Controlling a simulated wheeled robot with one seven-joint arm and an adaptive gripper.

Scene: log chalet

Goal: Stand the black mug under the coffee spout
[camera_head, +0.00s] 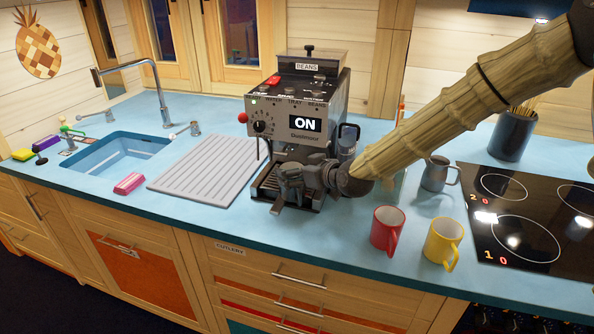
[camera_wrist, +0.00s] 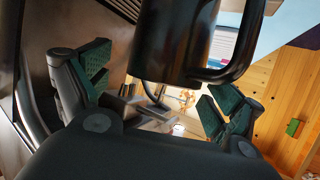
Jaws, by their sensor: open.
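The coffee machine (camera_head: 300,118), silver and black with a lit ON display, stands on the blue counter. My gripper (camera_head: 284,190) is low in front of it, at the drip tray (camera_head: 268,186), and hides much of the space below the spout. In the wrist view, the black mug (camera_wrist: 176,40) fills the top middle, with its handle (camera_wrist: 236,55) to the right. The open fingers (camera_wrist: 160,92) show on either side below it, with gaps and no clear contact. In the head view I cannot tell the mug apart from the dark gripper.
A red mug (camera_head: 387,229) and a yellow mug (camera_head: 442,241) stand near the counter's front edge. A ribbed draining board (camera_head: 205,170) lies left of the machine, beside the sink (camera_head: 118,156).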

